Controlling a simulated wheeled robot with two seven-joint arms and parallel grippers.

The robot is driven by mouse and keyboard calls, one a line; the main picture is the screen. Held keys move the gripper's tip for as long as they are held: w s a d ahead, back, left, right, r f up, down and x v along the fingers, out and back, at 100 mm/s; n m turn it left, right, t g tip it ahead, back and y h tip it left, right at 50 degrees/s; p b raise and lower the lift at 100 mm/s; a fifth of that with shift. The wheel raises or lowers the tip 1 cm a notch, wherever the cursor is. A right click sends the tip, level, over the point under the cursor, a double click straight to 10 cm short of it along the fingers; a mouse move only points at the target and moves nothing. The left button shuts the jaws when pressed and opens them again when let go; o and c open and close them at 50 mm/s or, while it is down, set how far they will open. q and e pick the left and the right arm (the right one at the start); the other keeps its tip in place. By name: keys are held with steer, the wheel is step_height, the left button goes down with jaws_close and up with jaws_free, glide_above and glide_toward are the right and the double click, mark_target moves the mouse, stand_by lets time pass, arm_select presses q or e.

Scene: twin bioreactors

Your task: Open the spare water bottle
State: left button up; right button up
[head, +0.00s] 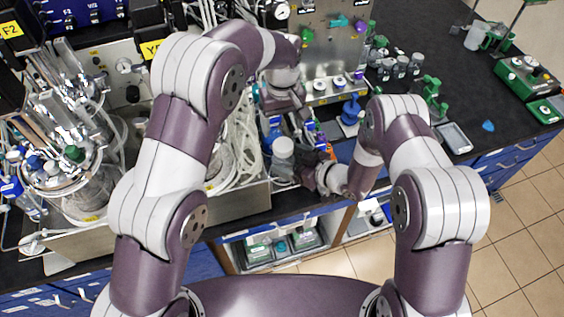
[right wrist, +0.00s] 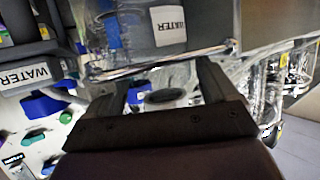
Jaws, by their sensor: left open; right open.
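A clear bottle (head: 283,150) with a pale top stands on the bench in the head view, between my two grippers. I cannot tell which is the spare bottle. My left gripper (head: 286,103) is above and behind the clear bottle, its fingers mostly hidden by its own wrist. My right gripper (head: 308,173) is low beside the bottle. Its open fingers (right wrist: 165,78) show no bottle held between them.
Glass bioreactor vessels (head: 75,180) crowd the left of the bench. Coiled clear tubing (head: 235,150) lies left of the bottle. A blue-capped wash bottle (head: 350,110) stands right of it.

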arm_select(q)
steer(key=shift+s+d+r, duration=0.1)
steer(key=shift+s+d, duration=0.05)
steer(key=shift+s, duration=0.05)
arm_select(e)
steer(key=shift+w+a+f, duration=0.15)
steer(key=shift+w+a, duration=0.05)
steer(key=shift+a, duration=0.2)
steer(key=shift+w, duration=0.1)
arm_select(q)
steer(key=shift+w, duration=0.15)
arm_select(e)
steer(key=shift+w, duration=0.1)
steer(key=shift+c, duration=0.3)
